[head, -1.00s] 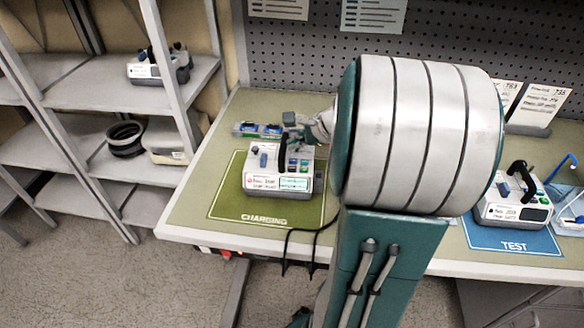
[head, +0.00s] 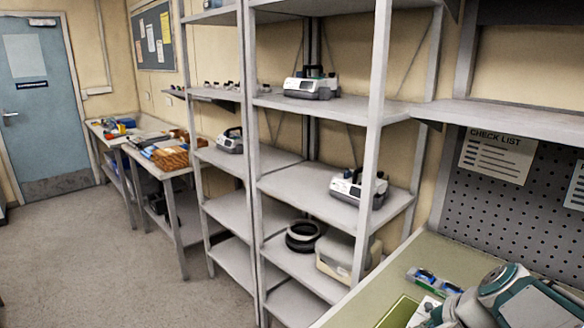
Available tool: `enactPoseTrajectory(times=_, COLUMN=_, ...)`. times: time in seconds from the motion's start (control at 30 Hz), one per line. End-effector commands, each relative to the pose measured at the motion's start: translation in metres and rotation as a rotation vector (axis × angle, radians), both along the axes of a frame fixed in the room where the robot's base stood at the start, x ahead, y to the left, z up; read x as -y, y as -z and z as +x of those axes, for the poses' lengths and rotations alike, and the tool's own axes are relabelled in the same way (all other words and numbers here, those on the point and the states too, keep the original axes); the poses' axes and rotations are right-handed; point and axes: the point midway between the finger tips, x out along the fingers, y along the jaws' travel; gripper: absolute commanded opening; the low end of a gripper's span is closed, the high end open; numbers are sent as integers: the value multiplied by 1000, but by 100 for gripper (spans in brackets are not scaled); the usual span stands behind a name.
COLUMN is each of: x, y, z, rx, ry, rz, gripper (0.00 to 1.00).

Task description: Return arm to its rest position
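My arm shows only at the lower right corner, over the workbench (head: 440,258). Its grey and teal end, with my gripper (head: 440,317), is cut off by the bottom edge, and the fingers cannot be made out. A small part of a white pump (head: 419,313) shows beside it, next to the green charging mat (head: 397,314). Whether my gripper touches this pump cannot be told. Other white and grey pumps stand on the shelves: one on an upper shelf (head: 312,88), one on the shelf below (head: 356,188), and one further left (head: 229,142).
The metal shelving (head: 285,182) stands left of the bench. A black coil (head: 303,236) and a pale bin (head: 338,258) sit low on it. Side tables with a wicker basket (head: 173,156) line the wall. The floor at the left is open, up to a blue door (head: 42,100).

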Motion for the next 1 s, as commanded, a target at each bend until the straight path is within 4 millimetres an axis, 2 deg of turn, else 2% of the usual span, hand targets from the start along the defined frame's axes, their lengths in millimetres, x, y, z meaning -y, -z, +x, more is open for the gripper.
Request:
enactPoseTrajectory(times=0.03, x=-22, y=-6, z=-10, rx=12, ry=-113, rz=-78, gripper=0)
enactPoseTrajectory(times=0.1, x=-42, y=-10, z=-25, rx=26, ry=-259, rz=-187, gripper=0)
enactPoseTrajectory(times=0.2, x=-66, y=-14, z=-48, rx=55, ry=-461, rz=-344, gripper=0)
enactPoseTrajectory(times=0.33, x=-87, y=-19, z=-76, rx=104, ry=-705, rz=-545, gripper=0)
enactPoseTrajectory(times=0.43, x=-95, y=-22, z=-91, rx=140, ry=-847, rz=-671, gripper=0)
enactPoseTrajectory(times=0.57, x=-99, y=-23, z=-102, rx=169, ry=-949, rz=-767, gripper=0)
enactPoseTrajectory(times=1.0, x=-99, y=-23, z=-104, rx=171, ry=-968, rz=-787, gripper=0)
